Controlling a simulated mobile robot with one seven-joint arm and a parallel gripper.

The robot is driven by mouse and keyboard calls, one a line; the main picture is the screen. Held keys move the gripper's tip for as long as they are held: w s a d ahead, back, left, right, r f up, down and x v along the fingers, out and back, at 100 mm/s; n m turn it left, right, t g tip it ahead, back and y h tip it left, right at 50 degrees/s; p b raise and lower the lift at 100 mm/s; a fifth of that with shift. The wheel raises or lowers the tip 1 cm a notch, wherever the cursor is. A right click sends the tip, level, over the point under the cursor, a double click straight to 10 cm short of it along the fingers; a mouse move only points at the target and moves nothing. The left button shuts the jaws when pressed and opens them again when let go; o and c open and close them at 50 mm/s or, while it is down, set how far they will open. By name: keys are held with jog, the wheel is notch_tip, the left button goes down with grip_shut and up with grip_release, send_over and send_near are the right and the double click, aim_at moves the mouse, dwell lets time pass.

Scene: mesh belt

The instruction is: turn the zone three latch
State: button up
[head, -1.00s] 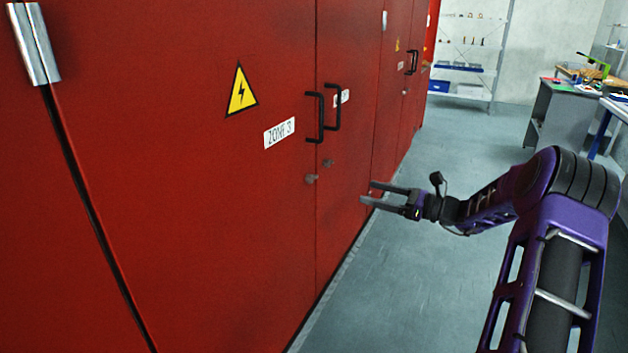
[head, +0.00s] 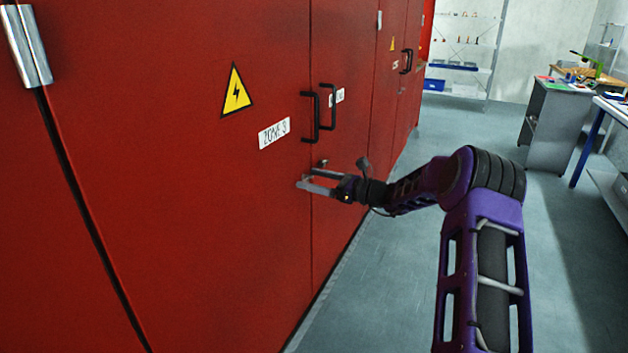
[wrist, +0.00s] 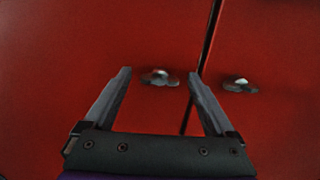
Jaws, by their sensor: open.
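The zone three door (head: 220,220) is red, with a white "ZONE 3" label (head: 274,133) and a black bar handle (head: 310,117) at its right edge. Its small metal latch (wrist: 160,77) shows in the wrist view ahead of my gripper, between the two fingertips. A second metal latch (wrist: 239,85) sits right of the dark door seam, outside the right finger. My gripper (head: 302,177) is open and empty, its fingers close to the door below the handle. In the wrist view my gripper (wrist: 160,75) spans the left latch; I cannot tell if it touches. In the head view my gripper hides the zone three latch.
A neighbouring red door (head: 350,150) with its own black handle (head: 328,106) adjoins on the right. Grey floor (head: 400,290) lies open to the right of the cabinets. A desk (head: 556,120) and shelves (head: 463,50) stand farther back.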

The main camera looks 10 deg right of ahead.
jog(key=c, duration=1.4)
jog(key=shift+f+n+b, duration=0.15)
jog(key=shift+n+b, duration=0.15)
jog(key=shift+b, duration=0.1)
jog(key=n+b, duration=0.8)
jog(key=n, duration=0.3)
jog(key=shift+s+n, duration=0.1)
jog(key=shift+n, duration=0.2)
jog(key=n, duration=0.5)
jog(key=shift+n, duration=0.3)
